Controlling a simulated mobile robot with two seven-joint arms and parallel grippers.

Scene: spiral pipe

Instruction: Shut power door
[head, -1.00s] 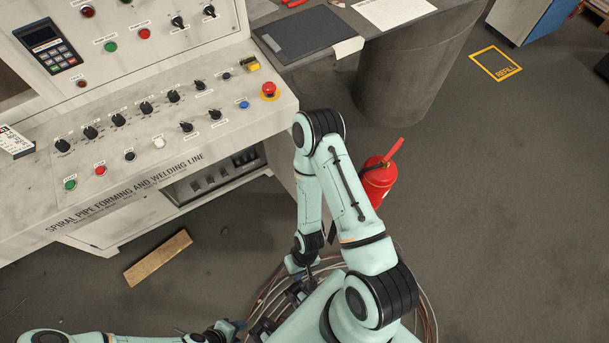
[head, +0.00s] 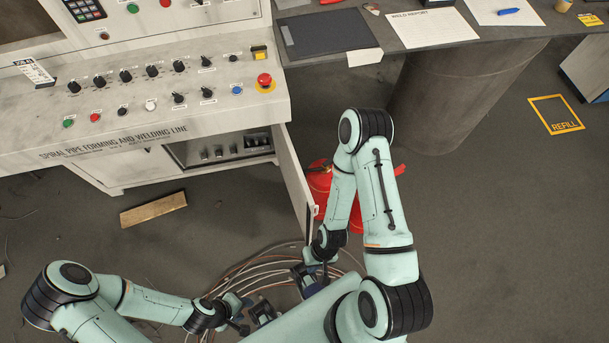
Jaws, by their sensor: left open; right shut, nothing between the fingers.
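The power door (head: 293,182) is a pale panel hinged at the right side of the console's lower compartment. It stands open, swung out toward me. The open compartment (head: 222,150) shows a row of dark switches inside. My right gripper (head: 303,284) is shut and empty, low and just below the door's near lower end; I cannot tell whether the arm touches the door. My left gripper (head: 264,313) is open and empty, left of the right one and clear of the door.
The control console (head: 160,115) with knobs and buttons is above the compartment. Red fire extinguishers (head: 320,185) stand just right of the door, partly behind my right arm. Coiled cables (head: 240,275) lie on the floor under the grippers. A wooden plank (head: 153,208) lies at left.

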